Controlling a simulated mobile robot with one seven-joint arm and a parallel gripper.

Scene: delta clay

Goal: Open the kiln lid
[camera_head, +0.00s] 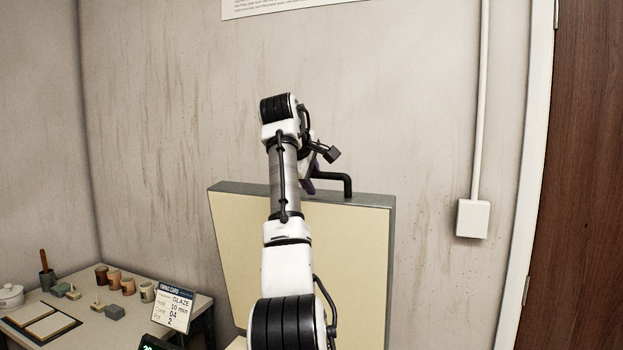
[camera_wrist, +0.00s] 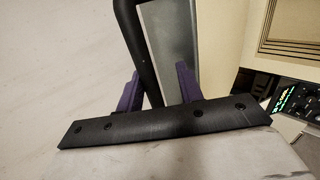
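The kiln lid (camera_head: 352,245) stands raised, near upright, with its cream inner face toward the head camera and a grey rim. A black bar handle (camera_head: 340,180) sticks out at its top edge. My gripper (camera_head: 311,187) is beside the handle at the lid's top, partly hidden by my arm. In the wrist view, the purple fingers (camera_wrist: 160,88) are apart, with the black handle (camera_wrist: 138,40) passing between or just beyond them; contact cannot be told. The lid's grey rim (camera_wrist: 172,45) shows behind the handle. The kiln body is mostly hidden below in the head view.
A wall box with conduit (camera_head: 473,218) and a brown door (camera_head: 590,180) are at right. A lit control panel (camera_wrist: 288,103) shows in the wrist view.

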